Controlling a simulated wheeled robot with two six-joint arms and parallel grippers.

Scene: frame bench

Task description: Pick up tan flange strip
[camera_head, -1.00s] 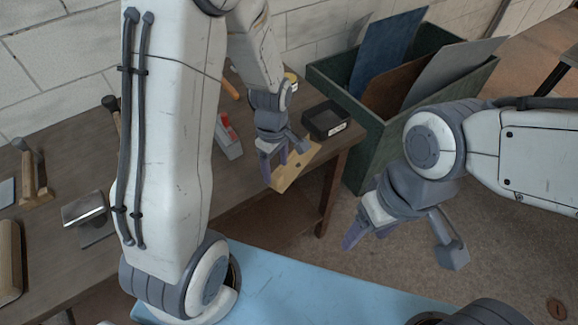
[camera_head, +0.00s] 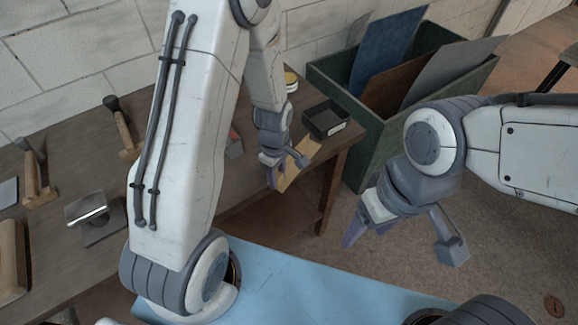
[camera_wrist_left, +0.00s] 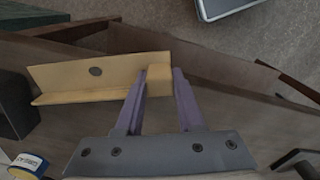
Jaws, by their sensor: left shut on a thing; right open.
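The tan flange strip (camera_head: 289,174) is an L-shaped tan piece with a dark round hole. In the left wrist view the strip (camera_wrist_left: 75,77) reaches out to the left from between my fingers. My left gripper (camera_head: 277,172) is shut on it near one end, by the front edge of the bench. Its two purple fingers (camera_wrist_left: 160,95) show on either side of the strip's end. I cannot tell whether the strip touches the bench. My right gripper (camera_head: 398,240) is open and empty, over the floor to the right of the bench.
A black open box (camera_head: 326,121) sits at the bench's right end. A green crate (camera_head: 375,150) with upright sheets stands behind it.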

